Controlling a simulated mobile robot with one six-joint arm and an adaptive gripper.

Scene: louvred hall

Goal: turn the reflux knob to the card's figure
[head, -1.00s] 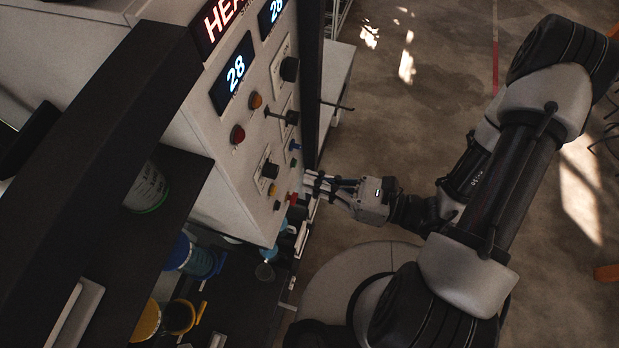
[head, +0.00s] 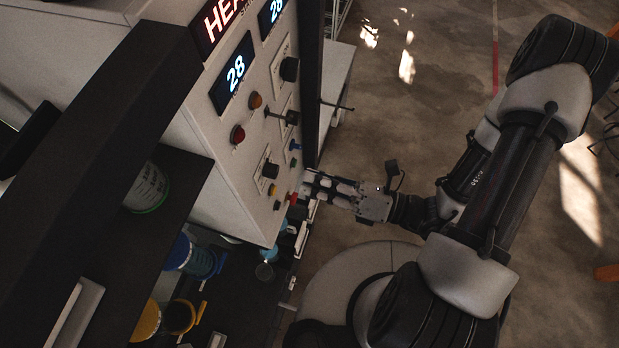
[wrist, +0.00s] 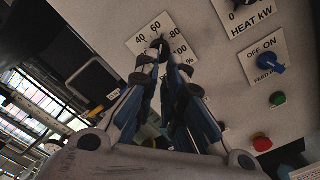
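In the wrist view a dark knob (wrist: 159,43) stands on a white scale plate (wrist: 137,44) marked 40, 60, 80 and 100. Its name label is hidden behind my fingers. The knob's pointer is hard to make out. I can make out no card with a figure in either view.
Beside it are the HEAT kW knob (wrist: 241,4), a blue on/off feed switch (wrist: 269,62), a green button (wrist: 278,98) and a red button (wrist: 262,144). A dark post (head: 312,80) runs along the panel. Two displays read 28. Floor right of the panel is open.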

